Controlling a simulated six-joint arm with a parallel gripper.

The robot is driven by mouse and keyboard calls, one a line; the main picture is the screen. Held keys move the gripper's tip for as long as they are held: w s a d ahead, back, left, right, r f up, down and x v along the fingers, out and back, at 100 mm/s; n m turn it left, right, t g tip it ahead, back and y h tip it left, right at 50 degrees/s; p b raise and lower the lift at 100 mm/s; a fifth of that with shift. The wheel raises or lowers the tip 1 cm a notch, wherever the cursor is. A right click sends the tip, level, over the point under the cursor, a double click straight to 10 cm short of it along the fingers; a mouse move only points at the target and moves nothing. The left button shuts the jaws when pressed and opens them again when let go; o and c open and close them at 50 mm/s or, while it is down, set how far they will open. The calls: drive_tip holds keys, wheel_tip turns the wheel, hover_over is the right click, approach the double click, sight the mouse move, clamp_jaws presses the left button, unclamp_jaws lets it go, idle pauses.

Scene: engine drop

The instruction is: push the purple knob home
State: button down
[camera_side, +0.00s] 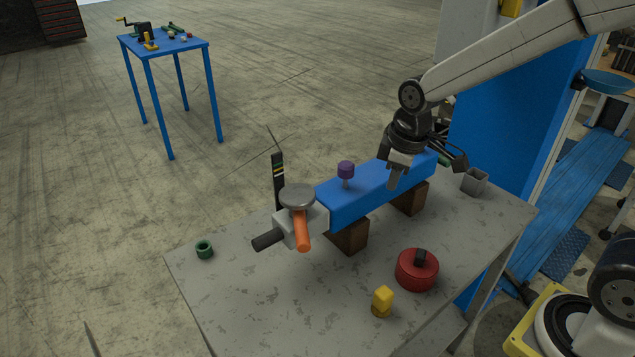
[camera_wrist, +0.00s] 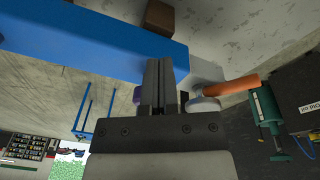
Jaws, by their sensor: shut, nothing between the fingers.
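The purple knob (camera_side: 346,169) stands upright on a short pale stem above the top of the blue beam (camera_side: 350,205), with a visible length of stem under it. My gripper (camera_side: 394,182) is shut and empty, fingers pointing down by the beam, to the right of the knob and apart from it in the side view. In the wrist view my shut fingers (camera_wrist: 161,88) hide most of the knob; a sliver of purple (camera_wrist: 137,95) shows at their left edge. The blue beam (camera_wrist: 95,45) runs across behind the fingers there.
The beam rests on brown blocks (camera_side: 348,236) on a grey table (camera_side: 240,290). At its left end are an orange handle (camera_side: 302,230), a black grip and a grey disc (camera_side: 297,196). A red lidded pot (camera_side: 416,271), yellow piece (camera_side: 382,301) and green ring (camera_side: 204,249) stand around.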

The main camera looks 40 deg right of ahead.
drive_tip(key=w+r+n, duration=0.5)
drive_tip(key=w+r, duration=0.1)
wheel_tip(320, 180, up, 8)
drive_tip(key=n+g, duration=0.2)
drive_tip(key=n, duration=0.5)
hover_over(348, 164)
drive_tip(key=shift+w+r, duration=0.1)
drive_tip(key=shift+r, duration=0.05)
wheel_tip(348, 164, down, 14)
drive_tip(key=shift+f, duration=1.6)
drive_tip(key=shift+r, duration=0.1)
